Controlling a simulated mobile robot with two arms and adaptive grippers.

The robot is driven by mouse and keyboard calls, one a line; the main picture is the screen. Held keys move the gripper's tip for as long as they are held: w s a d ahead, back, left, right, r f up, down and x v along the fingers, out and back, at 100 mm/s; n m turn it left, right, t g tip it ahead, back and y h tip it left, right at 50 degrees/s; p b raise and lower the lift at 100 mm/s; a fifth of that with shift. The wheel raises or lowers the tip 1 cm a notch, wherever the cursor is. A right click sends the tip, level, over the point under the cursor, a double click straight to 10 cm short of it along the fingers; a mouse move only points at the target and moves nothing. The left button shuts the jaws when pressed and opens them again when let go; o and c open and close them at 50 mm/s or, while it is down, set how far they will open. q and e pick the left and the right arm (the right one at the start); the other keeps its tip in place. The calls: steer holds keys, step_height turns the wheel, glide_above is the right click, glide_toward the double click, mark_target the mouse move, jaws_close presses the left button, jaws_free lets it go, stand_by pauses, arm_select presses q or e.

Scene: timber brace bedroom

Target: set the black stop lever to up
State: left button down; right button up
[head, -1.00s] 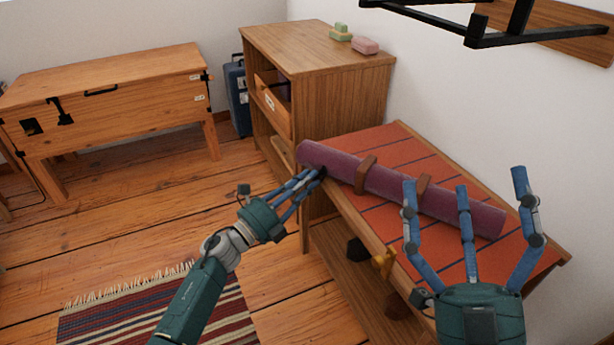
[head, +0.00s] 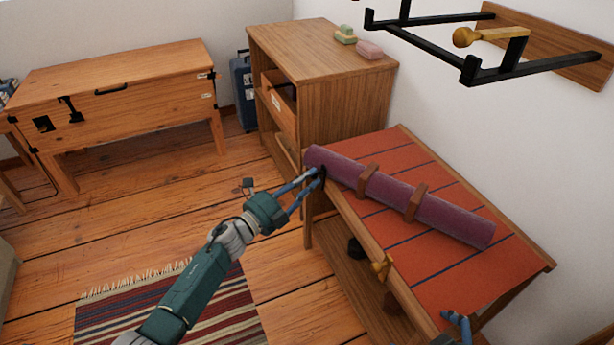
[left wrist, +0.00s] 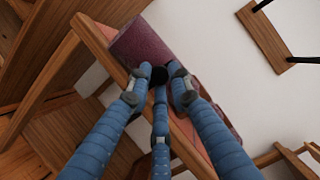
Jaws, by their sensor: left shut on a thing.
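My left gripper (head: 314,174) is shut at the far left corner of the low bench with the orange striped top (head: 455,245). Between its blue fingertips is a small black part (left wrist: 176,69), which looks like the black stop lever; it is mostly hidden by the fingers, and I cannot tell its position. The end of a purple roll (head: 440,213) lies just above the fingertips.
Two brown bands (head: 416,202) stand by the roll. A wooden cabinet (head: 345,105) adjoins the bench's far end. A black wall rack (head: 540,68) overhangs at top right.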

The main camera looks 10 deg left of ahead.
arm_select(q)
steer(key=shift+w+a+n+p, duration=0.2)
steer(key=shift+a+n+p, duration=0.05)
steer(key=shift+n+p, duration=0.15)
arm_select(e)
steer(key=s+d+f+g, duration=0.3)
steer(key=s, duration=0.5)
steer(key=shift+f+h, duration=0.25)
steer(key=shift+h, duration=0.15)
arm_select(q)
steer(key=c, duration=1.6)
jaws_free()
steer(key=v, duration=1.2)
steer(key=shift+s+r, duration=0.1)
steer(key=shift+r, duration=0.1)
arm_select(e)
steer(key=shift+w+a+r, duration=0.1)
steer(key=shift+w+a, duration=0.05)
steer(key=shift+w, duration=0.05)
